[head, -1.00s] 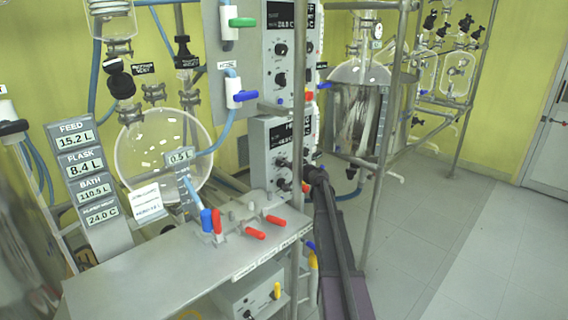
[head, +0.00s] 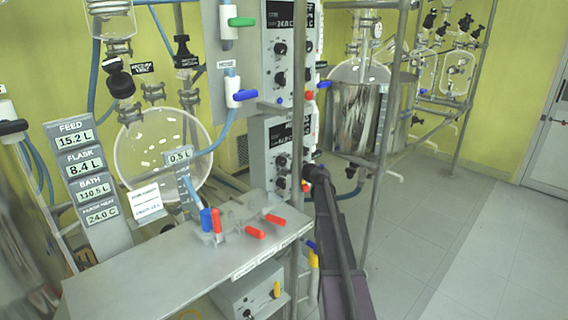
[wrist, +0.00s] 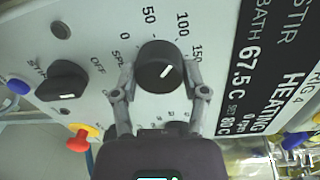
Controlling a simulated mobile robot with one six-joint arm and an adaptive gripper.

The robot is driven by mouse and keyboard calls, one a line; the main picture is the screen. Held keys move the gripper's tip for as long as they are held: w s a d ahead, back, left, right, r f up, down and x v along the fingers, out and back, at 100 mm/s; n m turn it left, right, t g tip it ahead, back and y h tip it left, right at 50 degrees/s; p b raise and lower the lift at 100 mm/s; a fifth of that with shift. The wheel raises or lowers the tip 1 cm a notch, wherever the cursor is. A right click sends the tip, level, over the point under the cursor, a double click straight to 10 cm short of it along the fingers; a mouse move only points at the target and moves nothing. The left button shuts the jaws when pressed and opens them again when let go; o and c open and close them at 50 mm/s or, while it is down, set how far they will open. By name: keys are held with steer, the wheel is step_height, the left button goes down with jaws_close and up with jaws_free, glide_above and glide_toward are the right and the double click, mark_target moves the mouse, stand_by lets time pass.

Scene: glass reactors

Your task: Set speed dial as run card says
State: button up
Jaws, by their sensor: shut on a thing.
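The black speed dial (wrist: 154,62) is in the wrist view, on a white panel with printed marks 0, 50, 100 and 150 around it. Its white pointer line slants to the upper right, roughly toward the 100–150 side; the exact setting is hard to read. My gripper (wrist: 160,74) is shut on the dial, one finger on each side. In the head view my gripper (head: 314,173) is at the right side of the lower control box (head: 270,148). A white card (head: 146,201) hangs by the round flask; its text is too small to read.
Left of the dial is another black knob (wrist: 62,80) with an OFF mark. A red-and-yellow button (wrist: 82,138) and a blue one (wrist: 18,86) are near. The display (wrist: 272,70) shows bath 67.5 C, set 80 C. A metal post (head: 299,120) stands close to my arm.

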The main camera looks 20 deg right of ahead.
steer(key=shift+w+a, duration=0.1)
steer(key=shift+a, duration=0.05)
stand_by(0.3)
steer(key=o, duration=1.1)
steer(key=shift+o, duration=0.3)
